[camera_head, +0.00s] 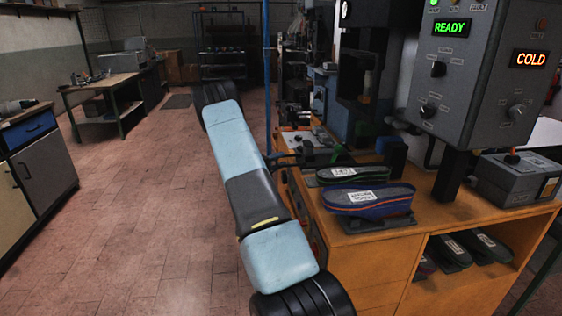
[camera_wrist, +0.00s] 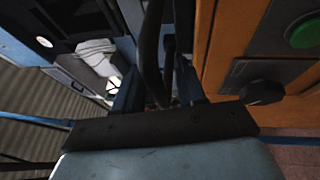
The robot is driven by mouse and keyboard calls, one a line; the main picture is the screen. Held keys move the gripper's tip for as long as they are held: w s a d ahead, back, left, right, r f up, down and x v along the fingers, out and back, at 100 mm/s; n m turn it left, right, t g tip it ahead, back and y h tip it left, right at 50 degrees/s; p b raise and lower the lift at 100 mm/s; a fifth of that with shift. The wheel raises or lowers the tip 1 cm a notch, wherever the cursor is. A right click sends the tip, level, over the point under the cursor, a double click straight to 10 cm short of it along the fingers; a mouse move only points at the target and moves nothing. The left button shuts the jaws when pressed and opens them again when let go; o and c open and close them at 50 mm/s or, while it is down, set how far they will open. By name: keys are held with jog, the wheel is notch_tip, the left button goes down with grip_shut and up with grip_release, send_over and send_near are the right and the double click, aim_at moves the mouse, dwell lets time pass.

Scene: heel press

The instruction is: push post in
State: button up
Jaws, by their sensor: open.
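I cannot make out for sure which part is the post. In the wrist view my gripper (camera_wrist: 158,88) points away from the camera, its two dark blue fingers spread apart. A dark hose or rod (camera_wrist: 150,50) shows between and beyond the fingers; I cannot tell whether they touch it. A grey control box (camera_head: 470,75) over the bench shows READY in green and COLD in orange.
Insoles with a blue edge (camera_head: 368,203) and a green edge (camera_head: 352,174) lie on the bench. A grey box (camera_head: 518,180) stands at right. A green button (camera_wrist: 303,32) and black knob (camera_wrist: 262,93) show on the orange side. The floor (camera_head: 120,215) at left is clear.

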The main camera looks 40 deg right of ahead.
jog(key=shift+d+r, duration=0.1)
jog(key=shift+d, duration=0.25)
jog(key=shift+s, duration=0.1)
grip_shut()
dwell(0.4)
